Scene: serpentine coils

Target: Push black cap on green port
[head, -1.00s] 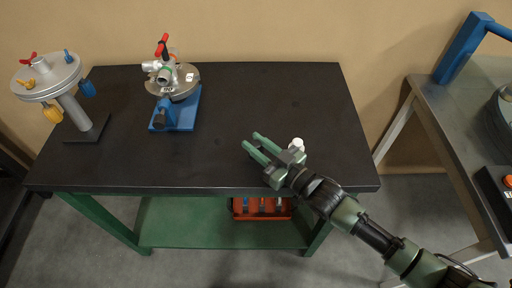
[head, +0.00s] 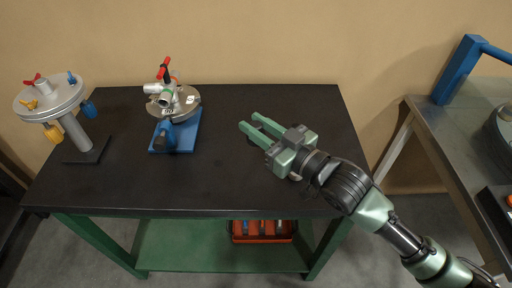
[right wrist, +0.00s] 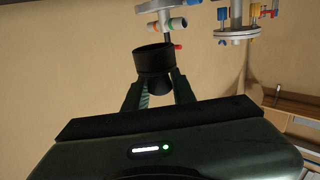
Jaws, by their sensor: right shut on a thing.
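The black cap (right wrist: 154,61) is held between the fingertips of my right gripper (right wrist: 158,92) in the right wrist view, its wide round end facing away from the palm. In the head view my right gripper (head: 251,125) is over the right half of the table, fingers pointing left and back; the cap is hard to make out against the dark top. The green port (head: 167,92) shows as a green ring on the silver valve fitting at the back left, well apart from the gripper. A bit of green shows on the fitting in the wrist view (right wrist: 165,3). My left gripper is not in view.
The fitting sits on a blue stand (head: 183,133) on the black table (head: 230,185). A grey round-topped stand (head: 55,95) with coloured knobs is at the left. The table between gripper and fitting is clear.

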